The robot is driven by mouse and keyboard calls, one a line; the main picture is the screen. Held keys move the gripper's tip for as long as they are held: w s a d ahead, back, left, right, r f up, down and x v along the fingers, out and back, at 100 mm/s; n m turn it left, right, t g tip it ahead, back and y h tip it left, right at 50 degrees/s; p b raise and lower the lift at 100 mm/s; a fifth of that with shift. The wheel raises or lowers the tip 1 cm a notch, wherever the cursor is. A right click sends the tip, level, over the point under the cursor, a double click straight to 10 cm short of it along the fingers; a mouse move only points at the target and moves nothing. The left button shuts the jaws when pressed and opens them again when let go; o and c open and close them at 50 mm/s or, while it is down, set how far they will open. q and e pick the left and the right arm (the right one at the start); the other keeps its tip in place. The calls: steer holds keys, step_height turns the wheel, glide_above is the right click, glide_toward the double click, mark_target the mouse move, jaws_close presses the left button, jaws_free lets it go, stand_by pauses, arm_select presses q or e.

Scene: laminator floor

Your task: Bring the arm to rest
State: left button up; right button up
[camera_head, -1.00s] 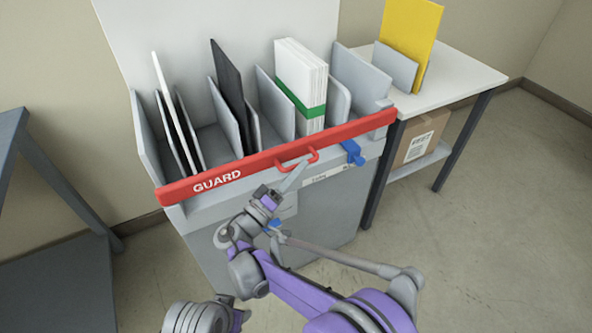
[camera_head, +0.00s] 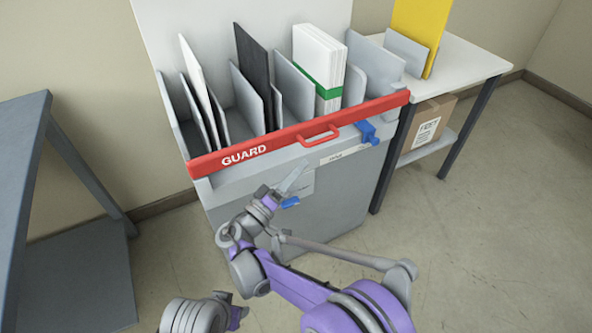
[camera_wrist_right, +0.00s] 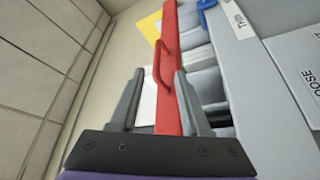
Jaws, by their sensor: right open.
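My right gripper (camera_head: 291,182) is in front of the grey cabinet, a little below the red guard bar (camera_head: 270,147) in the head view. In the right wrist view my right gripper (camera_wrist_right: 158,103) has its two fingers apart, with nothing held between them. The red guard bar (camera_wrist_right: 170,40) and its handle (camera_wrist_right: 163,65) show beyond the fingers, and the gripper looks clear of them. The handle (camera_head: 318,135) is free in the head view.
The grey cabinet (camera_head: 340,200) holds upright boards between dividers. A blue latch (camera_head: 367,132) sits at the bar's right end. A white side table (camera_head: 470,62) bears a yellow board (camera_head: 420,25), with a carton (camera_head: 428,125) below. A grey-blue table (camera_head: 30,120) stands left. Floor at right is clear.

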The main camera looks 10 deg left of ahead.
arm_select(q)
steer(key=shift+w, duration=0.1)
arm_select(e)
steer(key=shift+d, duration=0.1)
